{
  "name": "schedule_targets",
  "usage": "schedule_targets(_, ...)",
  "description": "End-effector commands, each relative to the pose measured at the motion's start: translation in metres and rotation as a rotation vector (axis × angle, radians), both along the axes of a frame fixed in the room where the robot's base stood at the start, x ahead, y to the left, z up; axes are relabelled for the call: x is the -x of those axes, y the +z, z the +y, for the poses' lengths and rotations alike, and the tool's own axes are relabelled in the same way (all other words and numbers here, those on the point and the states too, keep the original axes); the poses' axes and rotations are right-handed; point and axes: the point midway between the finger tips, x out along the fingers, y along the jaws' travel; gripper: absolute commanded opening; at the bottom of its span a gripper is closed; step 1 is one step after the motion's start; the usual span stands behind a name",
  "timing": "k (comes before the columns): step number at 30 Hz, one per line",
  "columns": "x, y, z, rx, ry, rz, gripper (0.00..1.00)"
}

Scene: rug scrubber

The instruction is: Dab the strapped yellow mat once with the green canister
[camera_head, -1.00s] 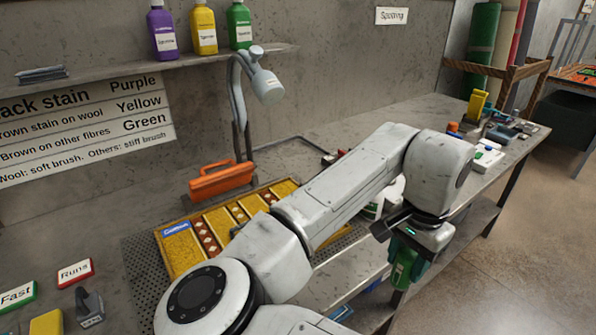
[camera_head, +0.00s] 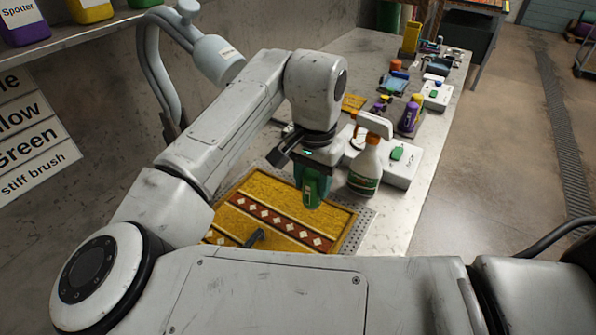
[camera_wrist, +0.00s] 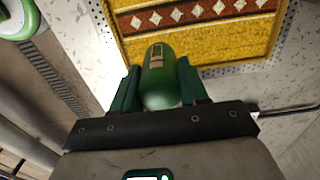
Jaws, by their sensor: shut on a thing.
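The green canister (camera_wrist: 160,78) is held between the two jaws of my gripper (camera_wrist: 157,88). In the head view the canister (camera_head: 316,191) hangs below the wrist, in front of the far right part of the yellow mat (camera_head: 333,224). The mat is yellow with a dark red band of white diamonds. It also shows in the wrist view (camera_wrist: 215,46), where the canister's end overlaps its near edge. I cannot tell if the canister touches it. My arm and body hide the left and near parts of the mat. A small dark piece (camera_head: 255,238) shows on it.
The mat lies on a perforated plate (camera_head: 362,226) on the grey worktop. A spray bottle (camera_head: 365,168) stands close right of the canister, by a white box (camera_head: 400,168). Several small bottles stand farther back. A lamp (camera_head: 218,58) rises at the left.

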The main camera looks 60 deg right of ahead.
Motion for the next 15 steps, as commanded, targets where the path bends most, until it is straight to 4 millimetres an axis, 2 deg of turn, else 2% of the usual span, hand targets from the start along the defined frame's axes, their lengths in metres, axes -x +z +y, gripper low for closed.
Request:
schedule_targets(5,0.0,-0.011,0.0,0.0,0.0,0.0,0.17)
schedule_targets(15,0.0,-0.046,0.0,-0.001,0.0,-0.001,0.17)
